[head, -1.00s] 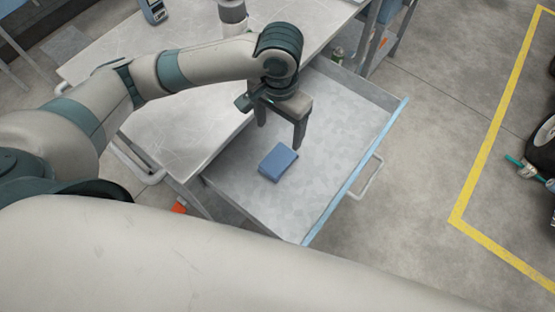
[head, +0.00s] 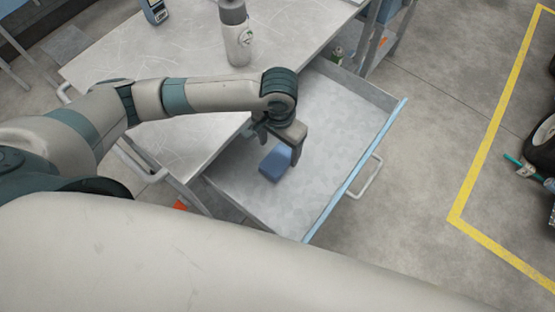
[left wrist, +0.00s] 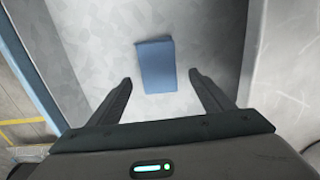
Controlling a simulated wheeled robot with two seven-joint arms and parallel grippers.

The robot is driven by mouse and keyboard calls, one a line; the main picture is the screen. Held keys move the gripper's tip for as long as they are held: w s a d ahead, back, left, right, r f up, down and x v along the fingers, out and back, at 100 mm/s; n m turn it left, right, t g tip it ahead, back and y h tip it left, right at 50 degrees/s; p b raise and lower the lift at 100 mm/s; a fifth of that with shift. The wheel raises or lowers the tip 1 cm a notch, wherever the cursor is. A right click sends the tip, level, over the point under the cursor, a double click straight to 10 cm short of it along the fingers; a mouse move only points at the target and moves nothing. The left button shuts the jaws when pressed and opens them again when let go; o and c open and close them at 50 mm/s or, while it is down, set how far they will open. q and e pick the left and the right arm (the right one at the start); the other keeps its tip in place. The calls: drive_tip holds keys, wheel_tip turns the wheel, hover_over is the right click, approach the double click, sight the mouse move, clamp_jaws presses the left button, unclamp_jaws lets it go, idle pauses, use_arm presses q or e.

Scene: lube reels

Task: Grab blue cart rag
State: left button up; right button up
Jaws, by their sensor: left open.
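The blue rag (head: 275,163) is a small folded block lying on the floor of the open drawer (head: 335,125). In the left wrist view the rag (left wrist: 157,66) lies flat, just beyond the fingertips and between their lines. My left gripper (head: 280,150) reaches down over the drawer beside the rag, its fingers partly covering the rag's upper edge in the head view. In the left wrist view the left gripper (left wrist: 160,82) has its fingers wide apart with nothing between them. My right gripper is not in view.
The drawer has raised walls and a light blue front edge (head: 355,172) with a handle (head: 368,178). A grey bottle (head: 236,40) stands on the worktop (head: 190,75) left of the drawer.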

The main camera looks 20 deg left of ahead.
sight(277, 160)
use_arm(q)
drive_tip(key=shift+s+f+p, duration=0.15)
drive_tip(key=shift+f+p, duration=0.15)
drive_tip(key=shift+f, duration=0.15)
drive_tip(key=f, duration=0.1)
drive_tip(key=f+p, duration=0.1)
drive_tip(key=f, duration=0.1)
drive_tip(key=shift+s+a, duration=0.1)
drive_tip(key=shift+s, duration=0.1)
drive_tip(key=shift+f, duration=0.65)
drive_tip(key=c, duration=1.1)
